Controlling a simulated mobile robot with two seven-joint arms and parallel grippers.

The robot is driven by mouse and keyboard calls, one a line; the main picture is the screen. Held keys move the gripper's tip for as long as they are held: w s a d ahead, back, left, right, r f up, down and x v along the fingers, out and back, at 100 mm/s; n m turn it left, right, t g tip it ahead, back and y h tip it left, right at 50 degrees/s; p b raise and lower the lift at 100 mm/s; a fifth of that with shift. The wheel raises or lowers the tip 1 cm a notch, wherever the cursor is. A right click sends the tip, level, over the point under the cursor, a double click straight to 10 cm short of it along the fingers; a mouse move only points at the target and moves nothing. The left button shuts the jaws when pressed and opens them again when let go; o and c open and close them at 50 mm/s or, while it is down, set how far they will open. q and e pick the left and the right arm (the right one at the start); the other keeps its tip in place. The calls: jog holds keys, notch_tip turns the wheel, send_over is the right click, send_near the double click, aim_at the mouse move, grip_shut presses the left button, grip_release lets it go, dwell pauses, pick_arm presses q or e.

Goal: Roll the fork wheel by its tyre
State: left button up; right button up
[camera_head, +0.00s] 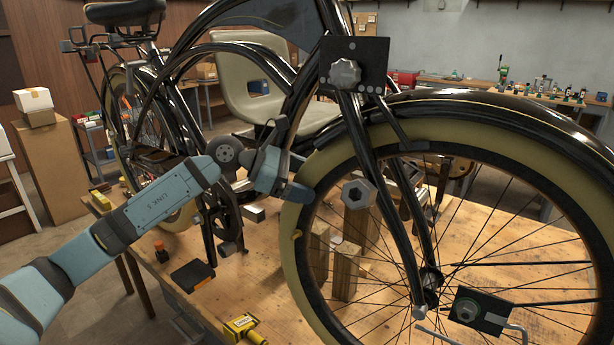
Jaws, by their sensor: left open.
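The fork wheel (296,250) stands large at the right, with a cream tyre, dark rim and thin spokes. The black fork (391,210) runs down to its hub, and a black mudguard (500,105) arches over it. My left arm comes in from the lower left. My left gripper (291,190) is open at the left side of the tyre, near the wheel's upper left. One finger overlaps the tyre in the picture; I cannot tell whether it touches. My right gripper is not in view.
The wooden workbench (258,290) carries wooden blocks (346,270), a yellow box (241,326) and a dark box (192,276). The trike's rear part with its saddle (124,12) stands at the back left. Cardboard boxes (52,180) stand at the far left.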

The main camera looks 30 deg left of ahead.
aim_at(292, 220)
pick_arm(q)
jog(key=shift+w+d+f, duration=0.15)
jog(key=shift+w+d, duration=0.1)
jog(key=shift+d, duration=0.05)
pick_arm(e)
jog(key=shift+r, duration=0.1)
pick_arm(q)
jog(key=shift+c, duration=0.5)
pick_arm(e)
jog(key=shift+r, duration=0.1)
